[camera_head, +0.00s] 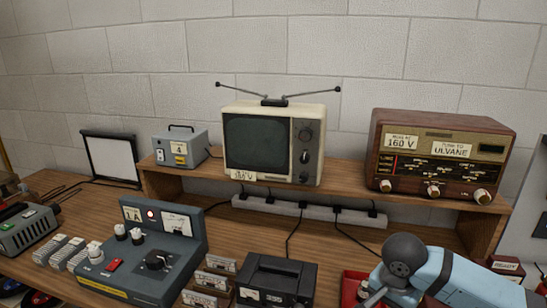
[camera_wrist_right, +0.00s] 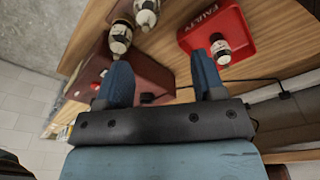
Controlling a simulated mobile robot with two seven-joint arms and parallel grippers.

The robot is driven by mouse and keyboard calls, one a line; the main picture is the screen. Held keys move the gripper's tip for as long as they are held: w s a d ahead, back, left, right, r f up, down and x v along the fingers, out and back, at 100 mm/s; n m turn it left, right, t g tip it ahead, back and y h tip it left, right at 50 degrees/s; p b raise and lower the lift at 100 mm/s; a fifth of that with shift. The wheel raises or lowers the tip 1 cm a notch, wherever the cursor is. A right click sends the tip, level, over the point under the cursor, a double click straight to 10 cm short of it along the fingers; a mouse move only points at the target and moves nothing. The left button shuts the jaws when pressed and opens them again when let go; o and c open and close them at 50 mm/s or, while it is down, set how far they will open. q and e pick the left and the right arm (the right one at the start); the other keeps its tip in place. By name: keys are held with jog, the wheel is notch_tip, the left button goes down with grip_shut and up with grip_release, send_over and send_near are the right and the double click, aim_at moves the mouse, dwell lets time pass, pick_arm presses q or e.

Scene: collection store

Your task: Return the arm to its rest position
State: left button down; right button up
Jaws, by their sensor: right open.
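My right arm (camera_head: 440,275), pale blue with a dark round joint, reaches in at the lower right of the head view, in front of the wooden shelf. Its gripper is hard to make out there. In the right wrist view my right gripper (camera_wrist_right: 158,60) has its two blue fingers spread wide apart. Nothing is held between them. Beyond the fingers lie a brown-red box-like body and a wooden surface. My left arm and gripper are not in the head view.
A red tray (camera_wrist_right: 260,38) marked FAULTY holds a small pale and dark part (camera_wrist_right: 221,51). The radio (camera_head: 440,160) and the television (camera_head: 275,143) stand on the shelf (camera_head: 345,197). A blue-grey tester (camera_head: 150,262) and a black meter (camera_head: 277,280) crowd the bench front.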

jog(key=s+a+f+m+g+y+p, duration=0.25)
jog(key=s+a+y, duration=0.5)
jog(key=a, duration=0.45)
jog(key=s+a+r+m+t+y+p, duration=0.2)
jog(key=s+a+r+m+y, duration=0.2)
jog(key=a+r+m+y, duration=0.7)
jog(key=w+d+f+m+t+h+p, duration=0.1)
jog(key=d+f+m+t+h, duration=0.3)
jog(key=m, duration=0.7)
jog(key=w+d+f+m+t+h+p, duration=0.1)
jog(key=d+f+m+t+h, duration=0.2)
jog(key=m+t, duration=0.6)
jog(key=w+d+f+m+t+h, duration=0.1)
jog(key=d+f+m+t+h, duration=0.3)
jog(key=m, duration=1)
pick_arm(q)
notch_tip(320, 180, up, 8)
jog(key=p, duration=0.1)
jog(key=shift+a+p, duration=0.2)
jog(key=shift+p, duration=0.1)
pick_arm(e)
jog(key=s+d+f+m+g+h, duration=0.3)
jog(key=s+d+f+m+g, duration=0.3)
jog(key=s+f+m, duration=0.5)
jog(key=shift+s+d+f+m, duration=0.15)
jog(key=shift+d+f+m, duration=0.4)
jog(key=shift+f, duration=0.4)
